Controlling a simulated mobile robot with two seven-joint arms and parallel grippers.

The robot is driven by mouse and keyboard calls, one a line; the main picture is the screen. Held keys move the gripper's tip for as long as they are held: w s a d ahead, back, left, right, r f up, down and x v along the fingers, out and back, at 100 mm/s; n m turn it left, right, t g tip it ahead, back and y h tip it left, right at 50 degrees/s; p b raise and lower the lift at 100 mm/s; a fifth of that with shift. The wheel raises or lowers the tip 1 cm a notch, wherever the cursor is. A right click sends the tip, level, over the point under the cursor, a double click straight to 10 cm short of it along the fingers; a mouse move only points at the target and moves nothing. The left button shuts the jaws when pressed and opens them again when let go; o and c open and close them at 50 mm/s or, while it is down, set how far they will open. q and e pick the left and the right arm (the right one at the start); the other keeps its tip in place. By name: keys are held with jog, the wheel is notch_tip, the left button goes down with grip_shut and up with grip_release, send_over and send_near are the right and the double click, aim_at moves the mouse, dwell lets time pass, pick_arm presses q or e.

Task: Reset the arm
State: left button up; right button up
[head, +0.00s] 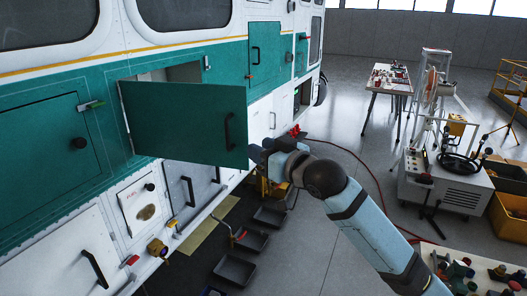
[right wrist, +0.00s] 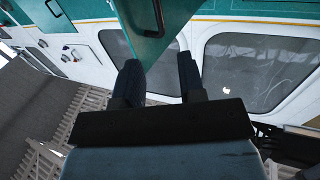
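My right gripper (head: 260,154) is at the free edge of an open teal door (head: 185,120) on the side of the helicopter. In the right wrist view my right gripper (right wrist: 158,64) has its two dark fingers spread apart, with nothing held between them. The teal door (right wrist: 148,22) shows just beyond the fingertips there; I cannot tell whether they touch it. The door has a dark handle (head: 229,132) near its free edge, and it swings out from an open compartment (head: 182,73). My right arm reaches in from the lower right. My left gripper is not in view.
Black trays (head: 235,268) lie on the floor below the helicopter (head: 60,130). A white cart (head: 448,185) with equipment stands at right, and a worktable (head: 390,80) stands behind it. A cluttered table (head: 480,268) is at lower right. A red hose (head: 365,170) crosses otherwise open floor.

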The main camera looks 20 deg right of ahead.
jog(key=shift+s+d, duration=0.1)
jog(key=shift+s, duration=0.25)
jog(key=shift+w+f, duration=0.1)
jog(key=s+a+f+m+g+h, duration=0.1)
jog(key=s+f, duration=0.2)
jog(key=f, duration=0.7)
jog(key=s+f+g, duration=0.1)
jog(key=s+f, duration=0.3)
jog(key=f, duration=0.6)
jog(key=s+a+f+m+g+h, duration=0.1)
jog(key=s+f, duration=0.2)
jog(key=f, duration=0.6)
jog(key=s+a+f+g+h, duration=0.1)
jog(key=s+a+f+g, duration=0.1)
jog(key=s+f, duration=1.6)
jog(key=shift+s+f+g+h, duration=0.25)
jog(key=shift+s+g, duration=0.25)
jog(key=shift+s, duration=0.3)
